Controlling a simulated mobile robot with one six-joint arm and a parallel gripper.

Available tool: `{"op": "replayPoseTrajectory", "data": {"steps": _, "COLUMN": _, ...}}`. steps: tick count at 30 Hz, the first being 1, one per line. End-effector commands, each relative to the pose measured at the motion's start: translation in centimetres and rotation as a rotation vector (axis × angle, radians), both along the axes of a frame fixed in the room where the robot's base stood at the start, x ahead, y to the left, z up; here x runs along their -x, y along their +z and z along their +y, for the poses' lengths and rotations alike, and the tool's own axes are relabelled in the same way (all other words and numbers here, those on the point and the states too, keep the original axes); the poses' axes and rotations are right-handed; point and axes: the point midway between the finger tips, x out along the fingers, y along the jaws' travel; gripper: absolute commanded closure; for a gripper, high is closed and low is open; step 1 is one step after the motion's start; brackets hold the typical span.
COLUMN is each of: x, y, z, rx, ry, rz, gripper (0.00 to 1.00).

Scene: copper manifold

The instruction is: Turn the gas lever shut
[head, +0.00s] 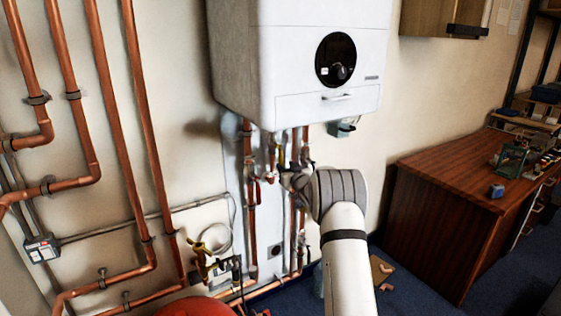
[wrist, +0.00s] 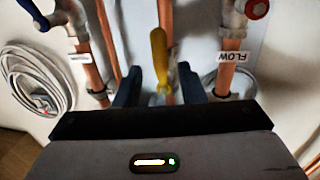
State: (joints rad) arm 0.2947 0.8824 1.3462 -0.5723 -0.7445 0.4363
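The yellow gas lever (wrist: 158,55) stands near the middle of the wrist view, in front of a copper pipe. My gripper (wrist: 160,84) is open, with one dark finger on each side of the lever's lower part. Gaps show between the lever and both fingers, so I see no grip on it. In the head view a small yellow piece, seemingly the lever (head: 281,152), shows under the white boiler (head: 320,60). My gripper (head: 289,180) is beside the pipes there, its fingers too small to make out.
Copper pipes with a blue handle (wrist: 28,10) and a red handle (wrist: 257,8) flank the lever closely. A white coiled cable (wrist: 35,82) hangs at left. A brass valve (head: 205,255) sits lower left in the head view. A wooden desk (head: 430,210) stands at right.

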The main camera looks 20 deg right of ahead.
Motion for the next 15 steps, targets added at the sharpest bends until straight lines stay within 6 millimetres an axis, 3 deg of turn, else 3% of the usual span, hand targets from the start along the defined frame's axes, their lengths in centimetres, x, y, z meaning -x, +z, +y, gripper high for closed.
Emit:
{"op": "replayPoseTrajectory", "data": {"steps": 7, "x": -3.5, "y": 0.0, "z": 0.3, "rx": 0.000, "ry": 0.000, "rz": 0.000, "gripper": 0.64}}
{"op": "replayPoseTrajectory", "data": {"steps": 15, "x": -5.4, "y": 0.0, "z": 0.4, "rx": 0.000, "ry": -0.001, "rz": 0.001, "gripper": 0.64}}
